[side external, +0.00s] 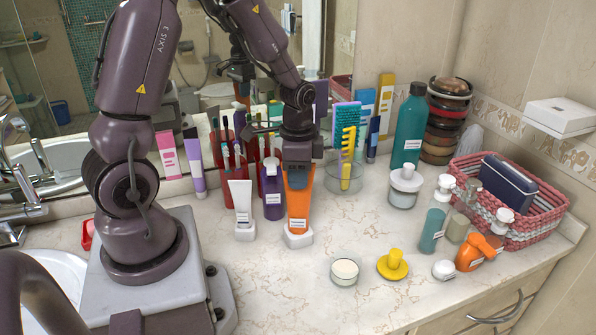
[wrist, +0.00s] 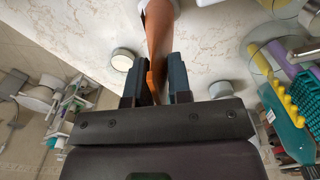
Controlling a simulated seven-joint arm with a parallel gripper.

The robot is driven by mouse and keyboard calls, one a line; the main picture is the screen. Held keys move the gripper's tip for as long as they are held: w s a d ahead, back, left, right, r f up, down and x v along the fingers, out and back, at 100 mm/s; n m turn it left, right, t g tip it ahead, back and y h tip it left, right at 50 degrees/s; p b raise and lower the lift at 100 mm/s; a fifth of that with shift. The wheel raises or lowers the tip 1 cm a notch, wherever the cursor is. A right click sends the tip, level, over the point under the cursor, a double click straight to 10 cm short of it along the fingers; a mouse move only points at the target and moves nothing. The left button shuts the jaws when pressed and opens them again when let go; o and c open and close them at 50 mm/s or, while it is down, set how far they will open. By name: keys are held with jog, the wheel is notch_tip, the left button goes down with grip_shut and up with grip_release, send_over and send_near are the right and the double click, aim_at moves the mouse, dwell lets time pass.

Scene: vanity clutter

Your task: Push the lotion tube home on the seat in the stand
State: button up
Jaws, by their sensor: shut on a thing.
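The lotion tube (side external: 298,203) is orange with a white label low on its front. It stands upright with its lower end at the white stand (side external: 298,237) on the counter. My gripper (side external: 299,170) is above it, pointing down, shut on the tube's flat top end. In the wrist view the orange tube (wrist: 157,40) runs away from between the two dark fingers (wrist: 158,86). The white stand shows partly at the top edge there. I cannot tell how deep the tube sits in the seat.
A white tube (side external: 241,202) and a purple bottle (side external: 272,194) stand close on the left. A glass with a yellow comb (side external: 347,160) is behind right. A cream jar (side external: 344,271) and a yellow-topped item (side external: 393,264) are in front right. The front left counter is clear.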

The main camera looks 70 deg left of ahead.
jog(key=o, duration=0.7)
jog(key=shift+o, duration=0.2)
notch_tip(320, 180, up, 13)
dwell(0.4)
jog(key=s+d+r+n+t, duration=0.4)
jog(key=s+d, duration=0.5)
jog(key=d, duration=0.3)
notch_tip(320, 180, up, 3)
jog(key=shift+s+f+n+t, duration=0.1)
jog(key=shift+s+n+t, duration=0.15)
jog(key=shift+t, duration=0.55)
